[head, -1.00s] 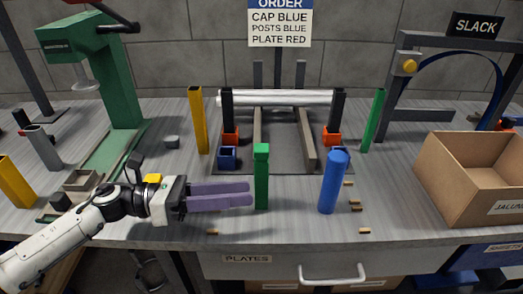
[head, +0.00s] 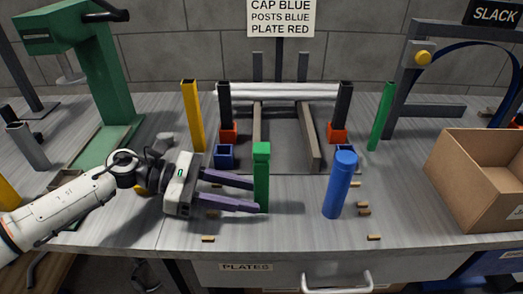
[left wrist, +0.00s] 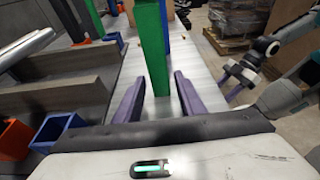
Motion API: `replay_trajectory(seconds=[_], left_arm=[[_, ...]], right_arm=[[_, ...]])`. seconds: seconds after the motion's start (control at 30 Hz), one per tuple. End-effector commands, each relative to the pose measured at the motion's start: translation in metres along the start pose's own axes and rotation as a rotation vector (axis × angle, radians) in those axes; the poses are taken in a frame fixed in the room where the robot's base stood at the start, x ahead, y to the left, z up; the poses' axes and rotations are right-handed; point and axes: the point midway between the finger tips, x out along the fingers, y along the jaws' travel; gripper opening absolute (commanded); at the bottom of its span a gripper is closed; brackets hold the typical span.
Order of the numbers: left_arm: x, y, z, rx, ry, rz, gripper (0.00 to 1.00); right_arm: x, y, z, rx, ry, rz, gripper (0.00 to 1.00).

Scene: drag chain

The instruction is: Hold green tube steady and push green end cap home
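The green tube (head: 262,190) stands upright on the bench near its front edge. The green end cap (head: 262,149) sits on its top; how deep it sits I cannot tell. My left gripper (head: 256,196) is open low at the tube, its two purple fingers pointing right. In the left wrist view, the green tube (left wrist: 151,45) rises between the spread fingers of the left gripper (left wrist: 154,82), with a gap on each side. My right gripper (left wrist: 232,80) is off to the right in that view, its fingers apart and empty; it is not in the head view.
A blue tube (head: 334,190) with a blue cap stands to the right. Behind are a blue open box (head: 224,156), a yellow post (head: 194,115) and a rack holding a silver roller (head: 280,91). A cardboard box (head: 460,175) stands at right. Small tan pieces (head: 363,205) lie near the blue tube.

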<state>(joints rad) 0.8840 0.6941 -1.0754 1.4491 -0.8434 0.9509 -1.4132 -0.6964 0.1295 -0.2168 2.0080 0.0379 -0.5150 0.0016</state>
Motion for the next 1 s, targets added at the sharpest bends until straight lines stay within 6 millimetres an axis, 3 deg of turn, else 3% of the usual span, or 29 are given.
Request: replay_trajectory(seconds=[0.23, 0.6, 0.63, 0.77, 1.0], left_arm=[[0.023, 0.0, -0.002, -0.001, -0.001, -0.001, 0.36], [0.027, 0.0, -0.001, -0.002, -0.001, 0.0, 0.36], [0.027, 0.0, -0.001, -0.002, -0.001, 0.001, 0.35], [0.027, 0.0, -0.001, -0.002, -0.001, 0.0, 0.13], [0.027, 0.0, -0.001, -0.002, -0.001, 0.001, 0.11]], right_arm=[[0.007, 0.001, 0.005, 0.005, 0.004, -0.003, 0.44], [0.006, 0.001, -0.005, 0.003, 0.024, -0.002, 0.44], [0.006, 0.001, -0.006, 0.003, 0.025, -0.002, 0.44], [0.006, 0.002, -0.005, 0.002, 0.024, -0.002, 0.44], [0.007, 0.002, -0.004, 0.001, 0.021, -0.001, 0.44]])
